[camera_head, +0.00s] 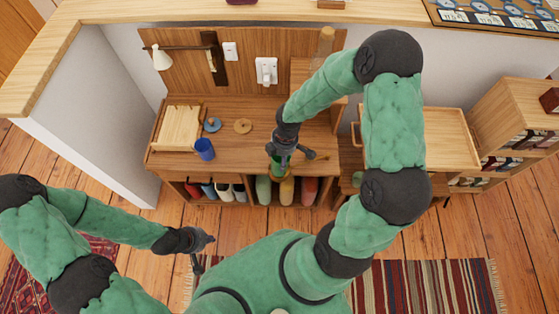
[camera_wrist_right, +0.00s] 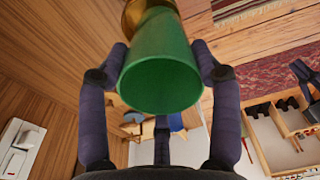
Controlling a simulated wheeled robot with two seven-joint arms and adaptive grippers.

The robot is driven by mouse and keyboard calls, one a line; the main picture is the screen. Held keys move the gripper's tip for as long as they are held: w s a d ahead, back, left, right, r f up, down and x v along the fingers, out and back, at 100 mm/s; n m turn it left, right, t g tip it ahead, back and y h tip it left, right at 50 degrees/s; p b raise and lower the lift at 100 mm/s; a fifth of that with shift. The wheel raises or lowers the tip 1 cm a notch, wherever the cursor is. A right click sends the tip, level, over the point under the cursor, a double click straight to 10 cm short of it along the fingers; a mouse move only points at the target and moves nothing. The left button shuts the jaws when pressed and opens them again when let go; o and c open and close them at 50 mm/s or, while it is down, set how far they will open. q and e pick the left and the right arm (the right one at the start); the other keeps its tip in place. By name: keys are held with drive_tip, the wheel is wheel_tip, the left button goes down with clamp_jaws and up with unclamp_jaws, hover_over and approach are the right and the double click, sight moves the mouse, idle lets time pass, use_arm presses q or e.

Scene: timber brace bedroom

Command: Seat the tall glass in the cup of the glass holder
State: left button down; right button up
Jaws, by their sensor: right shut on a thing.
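The tall green glass (camera_wrist_right: 160,65) is between the fingers of my right gripper (camera_wrist_right: 162,68), its wide open rim facing the right wrist camera. In the head view the glass (camera_head: 276,166) shows partly beside my right gripper (camera_head: 283,160), at the cabinet's front edge. A gold-coloured round piece (camera_wrist_right: 137,12), perhaps the holder's cup, shows behind the glass's far end. The glass overlaps it, and I cannot tell whether they touch or whether the glass is inside it. My left gripper (camera_head: 205,252) is open and empty, low over the floor at left.
A blue cup (camera_head: 204,149), a blue ring (camera_head: 212,125), a tan ring (camera_head: 243,126) and a wooden rack (camera_head: 179,128) stand on the cabinet top left of my right gripper. A wall lamp (camera_head: 161,58) hangs above. Coloured items fill the shelf below.

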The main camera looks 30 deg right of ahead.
sight(280, 160)
drive_tip(key=shift+w+f, duration=0.3)
drive_tip(key=shift+f, duration=0.05)
drive_tip(key=f, duration=0.1)
drive_tip(key=f+b, duration=0.2)
drive_tip(key=shift+w+f, duration=0.3)
drive_tip(key=shift+f, duration=0.1)
drive_tip(key=shift+r, duration=0.1)
drive_tip(key=o, duration=1.7)
drive_tip(key=shift+d+r, duration=0.1)
